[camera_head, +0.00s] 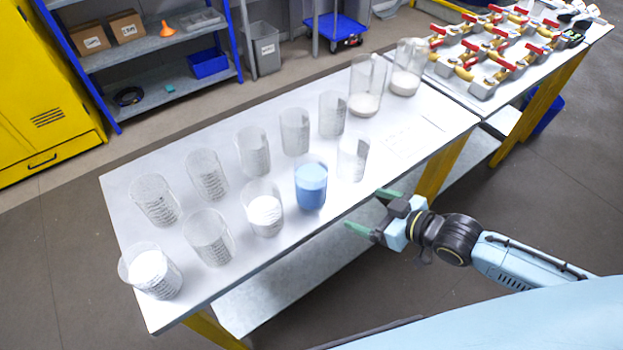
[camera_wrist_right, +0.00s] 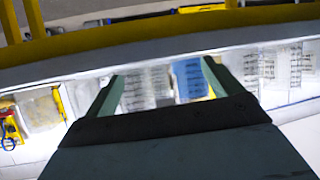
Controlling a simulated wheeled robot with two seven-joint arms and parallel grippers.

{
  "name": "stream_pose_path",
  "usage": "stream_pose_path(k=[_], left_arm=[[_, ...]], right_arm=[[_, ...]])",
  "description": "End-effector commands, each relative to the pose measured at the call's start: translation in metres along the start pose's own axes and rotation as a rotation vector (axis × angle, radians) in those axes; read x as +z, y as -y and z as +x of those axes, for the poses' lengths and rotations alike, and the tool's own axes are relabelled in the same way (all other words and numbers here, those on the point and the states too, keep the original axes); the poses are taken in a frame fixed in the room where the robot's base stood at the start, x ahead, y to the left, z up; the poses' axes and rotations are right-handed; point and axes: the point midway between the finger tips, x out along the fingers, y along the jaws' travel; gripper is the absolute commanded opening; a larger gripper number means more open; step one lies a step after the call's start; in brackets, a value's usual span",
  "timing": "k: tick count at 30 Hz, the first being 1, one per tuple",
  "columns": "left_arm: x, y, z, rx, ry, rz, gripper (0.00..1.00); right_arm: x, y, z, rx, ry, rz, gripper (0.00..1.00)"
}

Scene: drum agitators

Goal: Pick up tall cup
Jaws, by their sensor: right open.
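Several clear cups stand upright on a light table. Two at its back right end look tallest: one tall cup (camera_head: 367,85) and another tall cup (camera_head: 407,67), both with pale contents low inside. My right gripper (camera_head: 372,211) is open and empty off the table's front edge, to the right of the blue-filled cup (camera_head: 311,186) and near an empty clear cup (camera_head: 352,156). In the right wrist view, the blue-filled cup (camera_wrist_right: 190,79) and a clear cup (camera_wrist_right: 148,86) appear between the open fingers (camera_wrist_right: 162,84). My left gripper is not in view.
Cups with white contents stand at the front left (camera_head: 152,270) and front middle (camera_head: 264,209). Empty cups (camera_head: 252,150) line the back row. A second table (camera_head: 455,82) holds red-handled valves (camera_head: 497,50). The first table's right end (camera_head: 440,118) is mostly bare.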

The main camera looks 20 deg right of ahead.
Motion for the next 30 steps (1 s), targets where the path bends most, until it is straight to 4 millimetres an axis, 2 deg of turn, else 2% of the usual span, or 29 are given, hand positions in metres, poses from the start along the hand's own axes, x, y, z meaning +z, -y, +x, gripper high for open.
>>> stream_pose_path(k=[1,3,8,11,21,30], left_arm=[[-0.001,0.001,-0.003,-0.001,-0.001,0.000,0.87],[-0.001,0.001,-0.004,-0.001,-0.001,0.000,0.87],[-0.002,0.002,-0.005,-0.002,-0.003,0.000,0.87],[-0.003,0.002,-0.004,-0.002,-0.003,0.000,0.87],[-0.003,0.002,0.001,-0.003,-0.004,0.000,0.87],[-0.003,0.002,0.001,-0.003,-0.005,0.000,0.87]], right_arm=[[-0.019,0.009,-0.007,-0.034,-0.026,-0.010,0.91],[-0.037,0.019,-0.014,-0.071,-0.052,-0.016,0.91],[-0.056,0.032,-0.020,-0.115,-0.083,-0.019,0.91],[-0.059,0.034,-0.010,-0.118,-0.088,-0.016,0.91],[-0.063,0.040,0.047,-0.116,-0.087,-0.018,0.91],[-0.065,0.043,0.071,-0.116,-0.087,-0.018,0.91]])
